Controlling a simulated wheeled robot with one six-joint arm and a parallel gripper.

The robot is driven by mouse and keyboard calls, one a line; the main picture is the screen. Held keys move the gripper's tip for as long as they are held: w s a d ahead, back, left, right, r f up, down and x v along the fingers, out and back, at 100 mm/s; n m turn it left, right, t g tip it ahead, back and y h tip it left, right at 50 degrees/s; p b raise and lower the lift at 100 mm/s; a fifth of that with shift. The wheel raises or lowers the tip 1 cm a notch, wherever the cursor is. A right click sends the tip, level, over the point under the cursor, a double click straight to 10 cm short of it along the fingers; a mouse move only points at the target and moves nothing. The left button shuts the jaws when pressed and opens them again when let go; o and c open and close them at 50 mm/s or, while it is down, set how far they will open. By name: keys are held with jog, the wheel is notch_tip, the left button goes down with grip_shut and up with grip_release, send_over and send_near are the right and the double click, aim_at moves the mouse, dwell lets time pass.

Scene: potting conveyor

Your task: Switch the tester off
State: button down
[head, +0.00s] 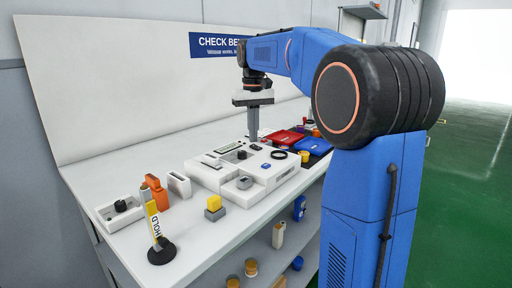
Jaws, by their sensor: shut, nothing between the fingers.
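The tester appears to be the large white device (240,172) in the middle of the bench, with a dark knob on top, a black ring, a small blue button (279,155) and a grey block-like part at its front. I cannot tell which control is its power switch or whether it is on. My gripper (253,138) points down above the back edge of the device, with its fingers shut and empty. Whether the fingertips touch anything is hidden behind the device.
A yellow HOLD sign on a black base (161,252), a white box with a black knob (119,210), an orange item (160,198) and a yellow-topped grey block (214,209) stand left. Red (284,138) and blue trays (311,145) lie right.

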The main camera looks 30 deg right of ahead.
aim_at(253, 145)
jog(key=shift+f, duration=0.7)
dwell(0.5)
jog(key=shift+r, duration=0.1)
notch_tip(253, 145, up, 7)
dwell(0.9)
dwell(0.4)
